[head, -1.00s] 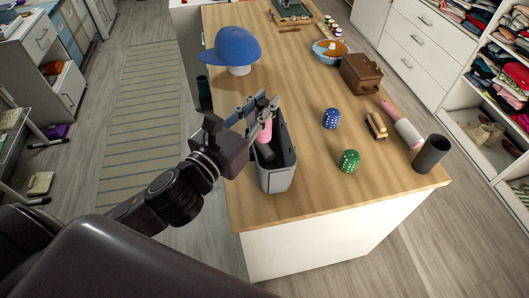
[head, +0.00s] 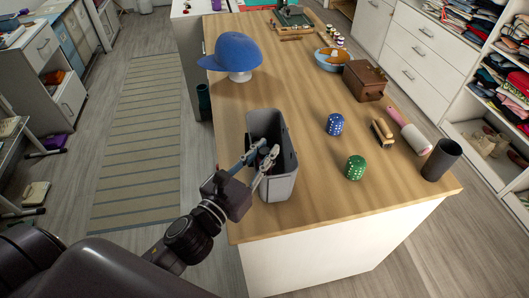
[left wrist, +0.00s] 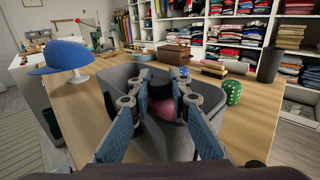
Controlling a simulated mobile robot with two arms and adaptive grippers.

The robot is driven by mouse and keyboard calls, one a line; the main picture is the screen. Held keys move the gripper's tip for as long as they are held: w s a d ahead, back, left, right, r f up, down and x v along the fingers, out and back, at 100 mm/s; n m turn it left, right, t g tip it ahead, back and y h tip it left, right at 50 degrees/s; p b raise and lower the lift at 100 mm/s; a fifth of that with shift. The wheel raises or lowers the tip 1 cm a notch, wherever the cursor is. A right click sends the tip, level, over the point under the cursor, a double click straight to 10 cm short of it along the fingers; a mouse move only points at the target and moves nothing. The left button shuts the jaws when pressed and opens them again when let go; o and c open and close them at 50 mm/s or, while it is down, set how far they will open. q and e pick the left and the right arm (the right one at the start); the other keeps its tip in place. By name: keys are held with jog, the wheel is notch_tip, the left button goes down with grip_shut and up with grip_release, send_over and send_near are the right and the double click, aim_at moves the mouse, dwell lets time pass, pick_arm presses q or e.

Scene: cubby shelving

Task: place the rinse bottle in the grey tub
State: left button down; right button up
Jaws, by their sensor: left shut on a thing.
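The grey tub (head: 278,189) stands on the wooden table near its left front edge. My left gripper (head: 263,160) reaches over the tub's near left side, with its fingers at the opening. In the left wrist view, the gripper (left wrist: 163,100) is shut on the rinse bottle (left wrist: 169,109), which is pink with a black part on top. The bottle is low between the fingers, within the tub's walls (left wrist: 118,76). In the head view the fingers hide most of the bottle. I cannot tell whether it touches the tub's floor. My right gripper is not in view.
A blue cap (head: 233,52) on a white stand is behind the tub. Table between tub and dice is clear.

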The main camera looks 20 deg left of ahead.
pick_arm(q)
jog(key=c, duration=1.8)
grip_release()
jog(key=shift+s, duration=0.1)
jog(key=s+a+b, duration=0.2)
jog(key=s, duration=0.9)
jog(key=shift+s+a, duration=0.15)
jog(key=shift+s, duration=0.15)
